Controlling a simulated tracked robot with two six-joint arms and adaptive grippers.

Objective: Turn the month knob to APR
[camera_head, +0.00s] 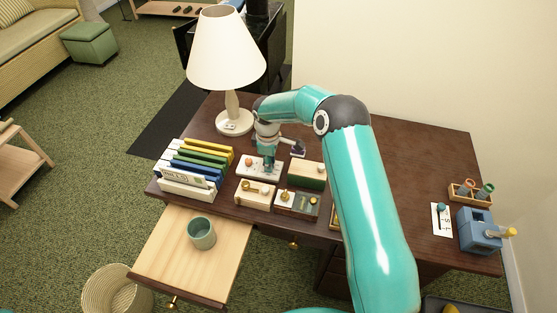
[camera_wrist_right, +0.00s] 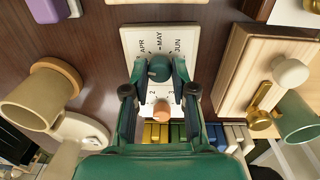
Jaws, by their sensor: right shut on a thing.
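The month knob (camera_wrist_right: 158,69) is a dark teal round knob on a white panel (camera_wrist_right: 130,40). The labels APR, MAY and JUN curve around it; the gripper partly covers it and I cannot tell which label it points to. An orange knob (camera_wrist_right: 162,110) sits on the same panel beside the numbers 2 and 3. In the head view the panel (camera_head: 245,172) lies on the desk behind the small boxes. My right gripper (camera_wrist_right: 159,76) is shut on the month knob; it also shows in the head view (camera_head: 267,169). My left gripper is out of view.
A lamp (camera_head: 231,60) and a row of books (camera_head: 196,163) stand left of the panel. A mug (camera_head: 202,233) is in the open drawer (camera_head: 165,252). The desk's right middle is clear.

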